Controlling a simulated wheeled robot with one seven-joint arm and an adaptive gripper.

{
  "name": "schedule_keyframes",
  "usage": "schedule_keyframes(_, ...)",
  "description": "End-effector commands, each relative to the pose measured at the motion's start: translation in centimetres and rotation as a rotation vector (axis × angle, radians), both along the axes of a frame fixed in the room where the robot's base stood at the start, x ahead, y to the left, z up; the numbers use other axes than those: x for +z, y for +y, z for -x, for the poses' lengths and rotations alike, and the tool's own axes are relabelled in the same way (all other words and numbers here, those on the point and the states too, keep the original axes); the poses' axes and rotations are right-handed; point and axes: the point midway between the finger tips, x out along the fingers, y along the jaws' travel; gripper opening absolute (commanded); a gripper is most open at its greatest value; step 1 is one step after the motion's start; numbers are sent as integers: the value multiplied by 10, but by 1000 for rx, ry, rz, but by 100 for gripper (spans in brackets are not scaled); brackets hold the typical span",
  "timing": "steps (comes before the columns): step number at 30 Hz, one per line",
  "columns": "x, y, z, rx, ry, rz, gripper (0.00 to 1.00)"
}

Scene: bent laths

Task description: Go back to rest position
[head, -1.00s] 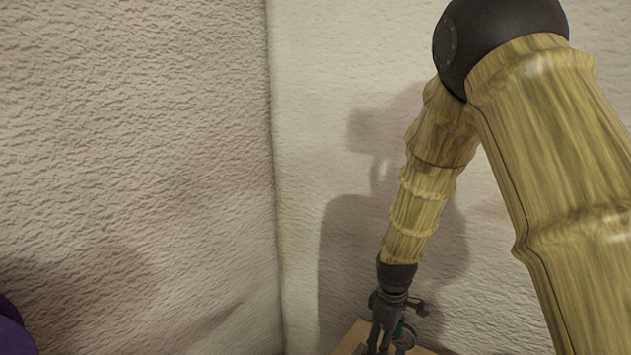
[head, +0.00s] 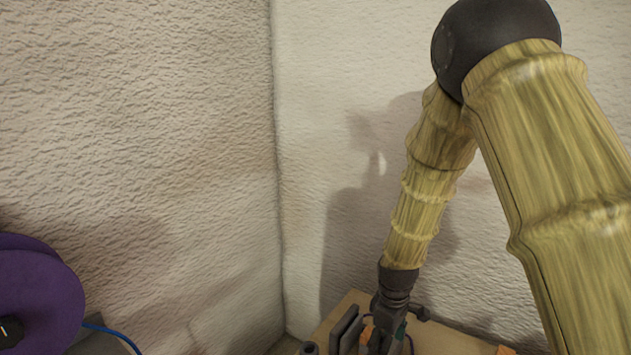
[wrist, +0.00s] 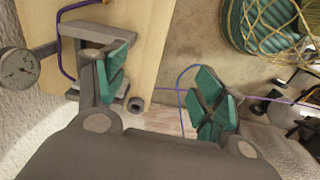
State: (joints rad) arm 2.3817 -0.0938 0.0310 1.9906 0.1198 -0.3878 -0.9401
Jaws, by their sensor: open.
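My gripper (wrist: 160,100) is open in the wrist view, its two green-padded fingers spread wide with nothing between them. In the head view my gripper (head: 385,330) hangs low at the end of my arm, over a wooden board (head: 340,312). The frame's lower edge and the wrist hide much of it there. In the wrist view the board (wrist: 155,40) is pale wood and lies beyond the left finger.
A purple disc (head: 40,295) with a blue cable (head: 110,332) is at lower left. Textured walls (head: 130,130) meet in a corner left of my arm.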

Motion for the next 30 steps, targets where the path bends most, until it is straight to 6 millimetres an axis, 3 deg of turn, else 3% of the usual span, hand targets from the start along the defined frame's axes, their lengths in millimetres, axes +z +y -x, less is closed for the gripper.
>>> schedule_keyframes(8,-58,-9,30,-98,7,3,69)
schedule_keyframes(14,-115,-19,67,-209,10,6,69)
schedule_keyframes(21,-204,-34,146,-419,10,8,69)
schedule_keyframes(30,-283,-47,262,-696,10,3,69)
